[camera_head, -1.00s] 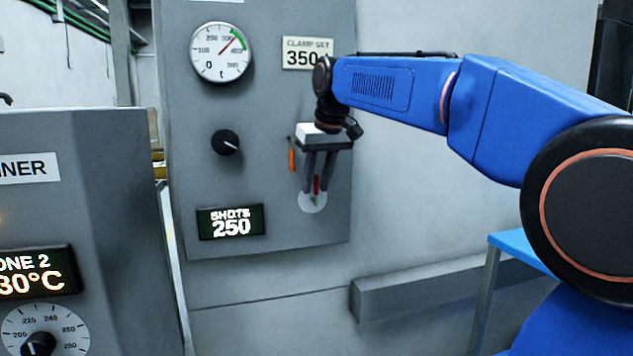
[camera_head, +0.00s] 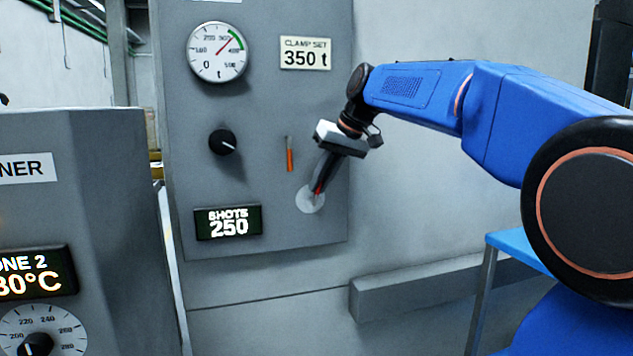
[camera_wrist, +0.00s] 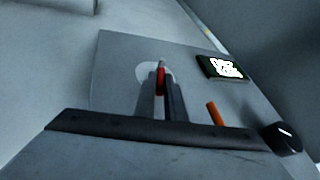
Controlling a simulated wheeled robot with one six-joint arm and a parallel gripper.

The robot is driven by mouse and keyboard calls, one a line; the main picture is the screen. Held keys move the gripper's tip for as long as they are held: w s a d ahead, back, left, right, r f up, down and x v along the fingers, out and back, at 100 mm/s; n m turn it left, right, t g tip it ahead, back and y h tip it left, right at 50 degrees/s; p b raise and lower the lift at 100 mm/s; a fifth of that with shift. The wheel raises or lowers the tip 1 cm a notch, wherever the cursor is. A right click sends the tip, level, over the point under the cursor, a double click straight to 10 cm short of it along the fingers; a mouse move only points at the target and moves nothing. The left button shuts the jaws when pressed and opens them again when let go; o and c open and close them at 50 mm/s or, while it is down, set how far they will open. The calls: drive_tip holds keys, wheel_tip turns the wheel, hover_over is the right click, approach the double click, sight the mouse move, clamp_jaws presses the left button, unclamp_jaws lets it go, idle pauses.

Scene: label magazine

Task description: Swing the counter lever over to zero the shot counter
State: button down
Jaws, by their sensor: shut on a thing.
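The red counter lever (camera_head: 318,187) stands out from a round pale plate (camera_head: 311,201) low on the grey panel and leans up to the right. My gripper (camera_head: 321,184) is shut on the lever, its two dark fingers on either side of it. In the wrist view the red lever (camera_wrist: 160,82) shows between the fingers (camera_wrist: 161,98), in front of the pale plate. The shot counter display (camera_head: 228,223), left of the lever, reads SHOTS 250. The lever's upper part is hidden by the gripper.
An orange upright mark (camera_head: 290,160) is just left of my gripper. A black knob (camera_head: 223,142), a pressure gauge (camera_head: 217,52) and a CLAMP SET 350 t label (camera_head: 305,54) are on the same panel. A grey ledge (camera_head: 420,285) runs below right.

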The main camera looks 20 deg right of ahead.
sight(333, 188)
drive_tip(key=shift+d+f+m+t+y, duration=0.1)
drive_tip(key=shift+d+f+m+y, duration=0.35)
drive_tip(key=shift+y, duration=0.7)
drive_tip(key=shift+d+f+m+t+y, duration=0.1)
drive_tip(key=shift+d+f+y, duration=0.35)
drive_tip(key=shift+y, duration=0.75)
drive_tip(key=shift+d+f+m+t+y, duration=0.1)
drive_tip(key=shift+d+f+m+y, duration=0.15)
drive_tip(key=shift+d+y, duration=0.7)
drive_tip(key=shift+a+y, duration=0.25)
drive_tip(key=shift+y, duration=0.05)
drive_tip(key=c, duration=1.8)
unclamp_jaws()
drive_tip(key=v, duration=1.7)
drive_tip(key=shift+s+d, duration=0.15)
